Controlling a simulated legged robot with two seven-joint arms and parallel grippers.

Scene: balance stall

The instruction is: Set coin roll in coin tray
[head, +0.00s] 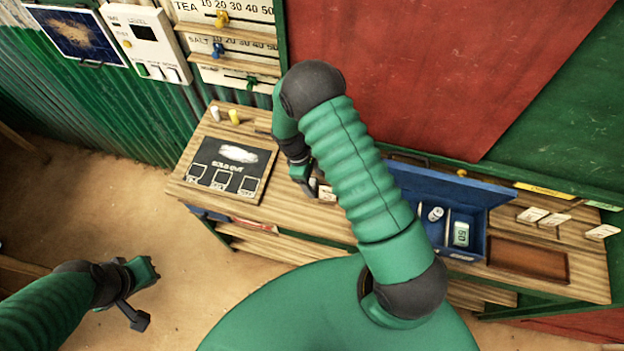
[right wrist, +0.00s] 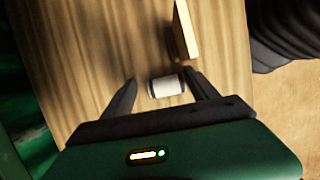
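A short white coin roll (right wrist: 166,87) with a darker end lies on the wooden counter in the right wrist view. My right gripper (right wrist: 160,78) is open, with one finger on each side of the roll and a gap showing at the left finger. In the head view my right gripper (head: 309,188) is low over the counter, partly hidden by my arm. An open blue box (head: 478,222) holds a white roll (head: 435,213) and a block marked 50 (head: 461,233). A shallow brown tray (head: 527,259) lies right of it; I cannot tell which is the coin tray. My left gripper (head: 146,294) is open and empty.
A dark "sold out" board (head: 225,170) lies on the counter's left, with a white and a yellow peg (head: 234,116) behind it. Small white cards (head: 545,217) stand at the back right. Sliders and a panel (head: 148,42) are on the left wall.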

